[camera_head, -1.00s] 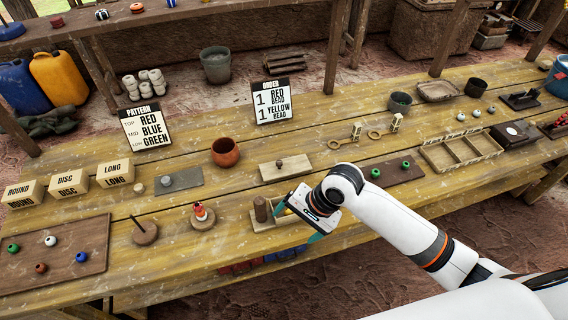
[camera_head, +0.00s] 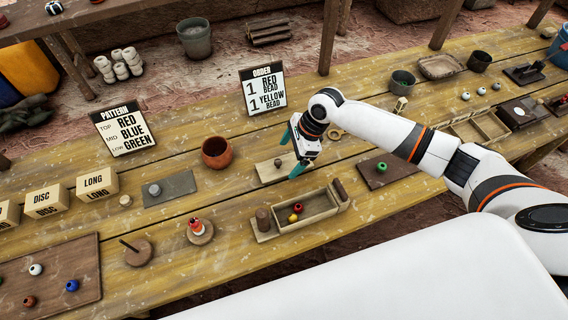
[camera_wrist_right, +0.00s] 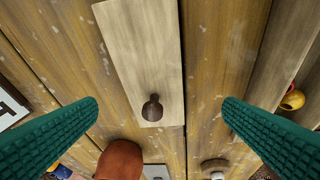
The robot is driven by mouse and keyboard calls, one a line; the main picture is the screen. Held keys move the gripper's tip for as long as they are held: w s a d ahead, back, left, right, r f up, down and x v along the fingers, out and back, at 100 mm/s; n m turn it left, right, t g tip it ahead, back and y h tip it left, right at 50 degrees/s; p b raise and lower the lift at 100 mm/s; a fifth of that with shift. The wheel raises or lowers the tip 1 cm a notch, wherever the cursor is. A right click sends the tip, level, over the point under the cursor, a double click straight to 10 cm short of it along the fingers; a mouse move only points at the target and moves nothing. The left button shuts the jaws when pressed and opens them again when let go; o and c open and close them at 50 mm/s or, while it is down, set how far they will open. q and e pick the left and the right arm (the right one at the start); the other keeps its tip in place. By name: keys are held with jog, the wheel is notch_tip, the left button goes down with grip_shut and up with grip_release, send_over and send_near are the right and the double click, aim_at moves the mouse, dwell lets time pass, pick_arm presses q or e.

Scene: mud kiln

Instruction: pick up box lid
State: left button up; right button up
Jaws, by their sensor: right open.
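The box lid (camera_head: 268,171) is a flat, pale wooden board with a small dark knob (camera_head: 278,163), lying on the table behind the open box. In the right wrist view the lid (camera_wrist_right: 140,50) lies below and between the fingers, with its knob (camera_wrist_right: 152,108) near the middle. My right gripper (camera_head: 291,154) is open above the lid, its green fingers apart on either side of the knob and touching nothing that I can see. The open wooden box (camera_head: 318,214) holds a red bead and a yellow bead (camera_head: 294,217). My left gripper is not in view.
A brown clay pot (camera_head: 216,153) stands left of the lid. The order sign (camera_head: 263,92) stands behind it. A dark board with a green bead (camera_head: 382,167) lies to the right. A spindle stand with beads (camera_head: 200,231) is at front left.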

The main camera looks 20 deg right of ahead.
aim_at(280, 164)
jog(key=shift+w+a+f+p, duration=0.2)
jog(key=shift+a+f, duration=0.2)
jog(key=shift+f, duration=0.15)
jog(key=shift+w+a+f+p, duration=0.15)
jog(key=shift+w+a+f, duration=0.05)
jog(key=shift+a+f, duration=0.25)
jog(key=shift+x, duration=1.2)
jog(key=shift+w+f, duration=0.1)
jog(key=shift+f, duration=0.15)
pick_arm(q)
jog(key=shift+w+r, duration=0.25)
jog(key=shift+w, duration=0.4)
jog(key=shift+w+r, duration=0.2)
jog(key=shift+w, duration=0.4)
pick_arm(e)
jog(key=c, duration=1.1)
